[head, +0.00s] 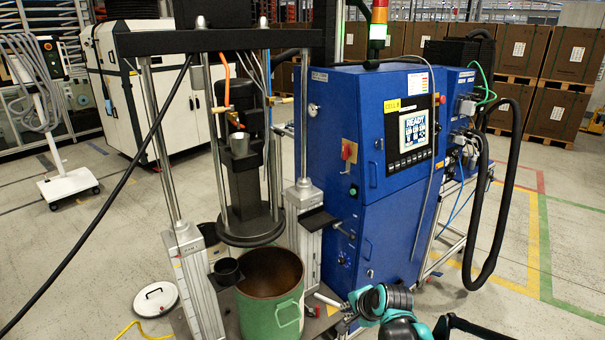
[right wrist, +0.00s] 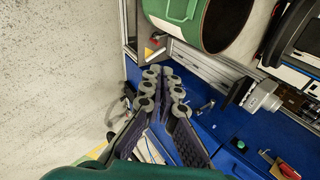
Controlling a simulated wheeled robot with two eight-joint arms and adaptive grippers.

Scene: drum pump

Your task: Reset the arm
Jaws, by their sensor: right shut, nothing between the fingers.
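My right gripper (right wrist: 160,95) shows in the right wrist view with its two dark, ridged fingers drawn together at the far end and nothing between them. It is in front of a blue cabinet face and below the green drum in that picture. In the head view, teal and black parts of my right arm (head: 400,326) show at the bottom edge, right of the green drum (head: 289,316) and in front of the blue cabinet (head: 385,230). The gripper's fingers are hard to make out there. My left gripper and left arm are not in view.
The drum pump's round black follower plate (head: 250,232) hangs above the open drum between two metal posts. A black hose (head: 507,170) loops at the cabinet's right. A white lid (head: 155,299) lies on the floor. Open floor shows at the left and lower right.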

